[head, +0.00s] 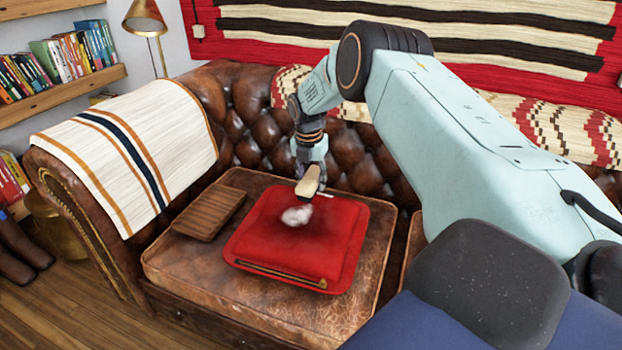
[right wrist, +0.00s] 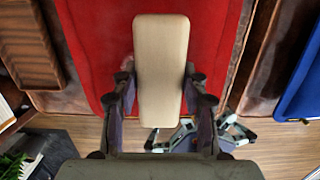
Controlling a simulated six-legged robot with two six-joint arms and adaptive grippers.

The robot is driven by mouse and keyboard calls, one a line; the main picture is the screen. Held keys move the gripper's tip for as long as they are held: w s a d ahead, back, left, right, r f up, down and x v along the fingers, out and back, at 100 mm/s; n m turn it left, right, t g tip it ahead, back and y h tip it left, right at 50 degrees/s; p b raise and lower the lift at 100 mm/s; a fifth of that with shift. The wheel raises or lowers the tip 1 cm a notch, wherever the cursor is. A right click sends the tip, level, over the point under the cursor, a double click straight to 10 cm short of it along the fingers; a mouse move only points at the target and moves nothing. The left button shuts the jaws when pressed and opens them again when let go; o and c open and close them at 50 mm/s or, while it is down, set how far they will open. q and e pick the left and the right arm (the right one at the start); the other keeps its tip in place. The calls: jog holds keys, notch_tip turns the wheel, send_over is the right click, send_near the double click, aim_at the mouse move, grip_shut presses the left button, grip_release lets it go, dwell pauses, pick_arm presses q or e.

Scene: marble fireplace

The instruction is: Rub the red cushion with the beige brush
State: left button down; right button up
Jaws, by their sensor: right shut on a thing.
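The red cushion (head: 300,240) lies flat on the brown leather sofa seat. A whitish fluffy patch (head: 297,215) sits on its upper middle. My right gripper (head: 312,170) is over the far edge of the cushion and is shut on the beige brush (head: 308,182). In the right wrist view the beige brush (right wrist: 161,70) lies between the two fingers of my right gripper (right wrist: 160,90), with the red cushion (right wrist: 105,35) beneath it. I cannot tell whether the brush touches the cushion. My left gripper is not in view.
A brown ribbed tray (head: 209,213) lies on the seat left of the cushion. The sofa's armrest, draped with a striped cloth (head: 140,150), rises at the left, and the tufted backrest (head: 255,120) stands behind. Bare seat (head: 200,268) shows in front of the tray.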

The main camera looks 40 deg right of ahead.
jog(key=shift+f+b, duration=0.45)
jog(key=shift+f, duration=0.15)
jog(key=b, duration=0.4)
send_over(312, 210)
jog(key=shift+a+f, duration=0.2)
jog(key=shift+f, duration=2.1)
jog(key=shift+f+b, duration=0.55)
jog(key=shift+f, duration=0.45)
